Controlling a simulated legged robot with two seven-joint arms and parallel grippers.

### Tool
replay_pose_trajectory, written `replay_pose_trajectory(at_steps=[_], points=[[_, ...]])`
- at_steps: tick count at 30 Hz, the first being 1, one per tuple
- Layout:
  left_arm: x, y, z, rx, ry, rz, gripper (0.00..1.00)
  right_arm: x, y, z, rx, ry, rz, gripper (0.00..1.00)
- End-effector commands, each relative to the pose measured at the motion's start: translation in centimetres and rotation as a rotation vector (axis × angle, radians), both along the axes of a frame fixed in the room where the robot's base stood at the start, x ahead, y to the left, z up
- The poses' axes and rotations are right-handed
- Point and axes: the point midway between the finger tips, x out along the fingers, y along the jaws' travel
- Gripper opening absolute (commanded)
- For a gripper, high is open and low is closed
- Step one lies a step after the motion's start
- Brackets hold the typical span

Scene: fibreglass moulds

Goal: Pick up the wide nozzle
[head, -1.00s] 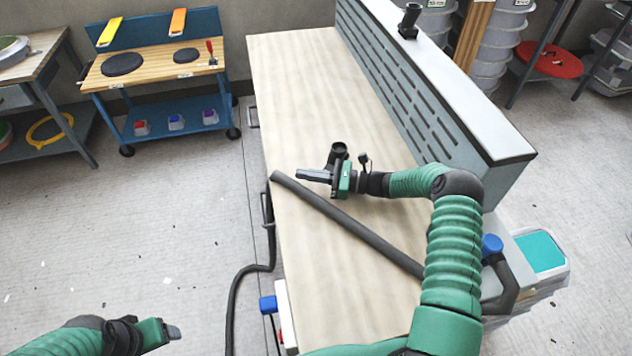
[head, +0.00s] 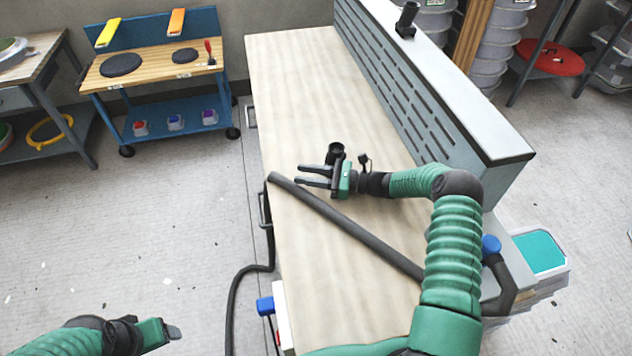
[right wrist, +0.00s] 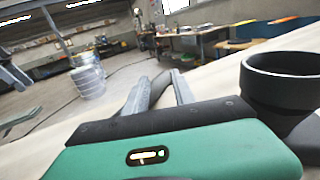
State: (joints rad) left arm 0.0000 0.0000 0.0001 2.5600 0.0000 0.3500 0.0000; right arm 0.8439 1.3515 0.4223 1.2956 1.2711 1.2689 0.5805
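A black nozzle with a wide round mouth (head: 336,150), which looks like the wide nozzle, stands on the wooden bench just behind my right gripper. In the right wrist view its open black cup (right wrist: 285,85) is large and close at the right, beside the gripper body and outside the fingers.
A dark grey tube (head: 340,222) lies diagonally across the bench (head: 300,80) in front of my right gripper. Another black fitting (head: 406,20) stands on the slotted panel's ledge (head: 440,80). The far bench is clear. A blue cart (head: 160,65) stands beyond at the left.

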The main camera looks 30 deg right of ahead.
Motion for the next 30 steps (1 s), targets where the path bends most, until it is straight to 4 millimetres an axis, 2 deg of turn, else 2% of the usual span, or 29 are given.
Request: replay_pose_trajectory(at_steps=[1, 6, 7, 17, 20, 28, 30], points=[[0.0, 0.0, 0.0, 0.000, 0.000, 0.000, 0.71, 0.0, 0.0, 0.0, 0.000, 0.000, 0.000, 0.39], [0.0, 0.0, 0.0, 0.000, 0.000, 0.000, 0.71, 0.0, 0.1, 0.0, -0.001, 0.001, 0.000, 0.61], [0.0, 0.0, 0.0, 0.000, 0.000, 0.000, 0.71, 0.0, 0.1, 0.0, -0.001, 0.001, 0.000, 0.62], [0.0, 0.0, -0.1, 0.000, 0.000, 0.000, 0.71, -0.2, -0.3, 0.0, 0.000, 0.000, -0.001, 0.62], [0.0, 0.0, -0.3, 0.000, 0.000, 0.000, 0.71, -0.9, -1.2, -0.1, -0.002, 0.000, -0.002, 0.62], [0.0, 0.0, -1.4, 0.000, 0.000, 0.000, 0.71, -4.5, -6.2, -0.2, -0.001, -0.001, -0.004, 0.62], [0.0, 0.0, -1.1, 0.000, 0.000, 0.000, 0.71, -4.5, -6.0, 1.9, -0.002, -0.004, 0.002, 0.62]])
